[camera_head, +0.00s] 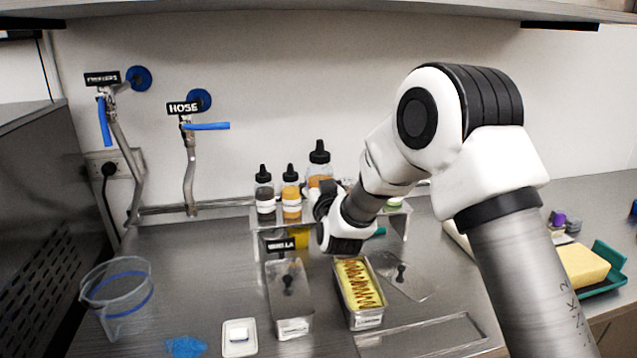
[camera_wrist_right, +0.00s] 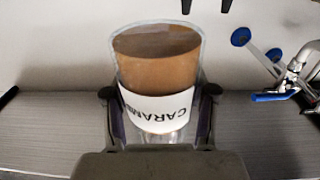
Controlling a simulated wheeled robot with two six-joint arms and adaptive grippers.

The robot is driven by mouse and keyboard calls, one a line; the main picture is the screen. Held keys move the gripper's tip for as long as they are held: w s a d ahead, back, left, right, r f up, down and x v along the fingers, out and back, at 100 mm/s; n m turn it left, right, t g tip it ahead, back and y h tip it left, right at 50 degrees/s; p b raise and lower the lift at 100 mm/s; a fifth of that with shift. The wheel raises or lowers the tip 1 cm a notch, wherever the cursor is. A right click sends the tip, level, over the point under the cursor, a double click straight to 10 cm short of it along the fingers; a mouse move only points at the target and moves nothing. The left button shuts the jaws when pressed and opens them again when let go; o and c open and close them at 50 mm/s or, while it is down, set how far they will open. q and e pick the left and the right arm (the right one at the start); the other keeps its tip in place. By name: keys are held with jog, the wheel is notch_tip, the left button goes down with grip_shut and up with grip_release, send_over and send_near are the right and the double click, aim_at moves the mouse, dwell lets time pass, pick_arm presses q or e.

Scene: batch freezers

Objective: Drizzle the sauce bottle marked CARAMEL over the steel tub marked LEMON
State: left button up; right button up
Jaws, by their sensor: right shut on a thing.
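The caramel bottle stands cap up in the head view, with a black cap and brown sauce (camera_head: 318,181). In the right wrist view the bottle (camera_wrist_right: 155,70) fills the jaws, its white CARAMEL label upside down in the picture. My right gripper (camera_head: 327,192) is shut on it, at the rack in the head view. Whether its base touches the rack is hidden. An open steel tub (camera_head: 368,322) of yellow ice cream stands in front, with a brown zigzag of sauce across its top. Its front label is too small to read. My left gripper is not in view.
Two other sauce bottles (camera_head: 264,192) (camera_head: 291,195) stand on the steel rack (camera_head: 396,210). A lidded tub (camera_head: 276,290) stands left of the open tub; a loose lid (camera_head: 400,275) lies right. A jug (camera_head: 117,300), white dish (camera_head: 239,345) and green tray (camera_head: 610,268) are around.

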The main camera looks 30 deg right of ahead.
jog(key=shift+s+a, duration=0.2)
jog(key=shift+s, duration=0.15)
jog(key=a+b+v, duration=0.2)
jog(key=b+v, duration=0.1)
jog(key=v, duration=1.1)
jog(key=shift+w+r, duration=0.15)
jog(key=shift+w, duration=0.1)
jog(key=shift+w+d, duration=0.1)
